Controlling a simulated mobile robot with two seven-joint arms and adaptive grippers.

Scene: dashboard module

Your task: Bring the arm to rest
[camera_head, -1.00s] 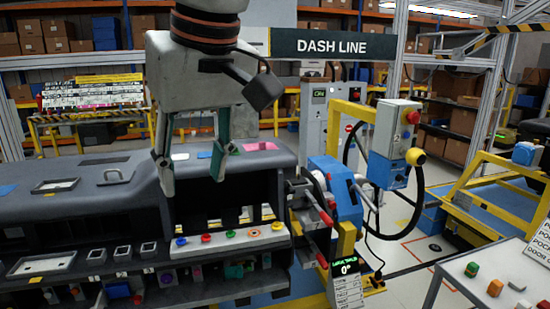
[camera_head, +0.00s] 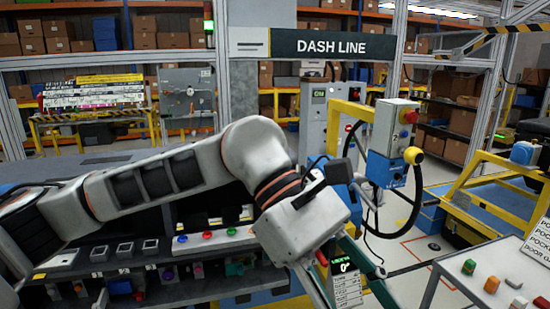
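My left arm (camera_head: 160,180) comes in from the left and stretches across the dashboard module (camera_head: 90,160), hiding much of its top. My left gripper (camera_head: 346,292) hangs at the bottom, right of the module and in front of the small green-lit display (camera_head: 344,266). My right gripper is not in view.
A row of coloured buttons (camera_head: 207,235) lies on the module's front shelf. A control box (camera_head: 396,125) with a red button and a yellow frame (camera_head: 505,185) stand at the right. A table (camera_head: 470,262) with small coloured blocks is at the lower right.

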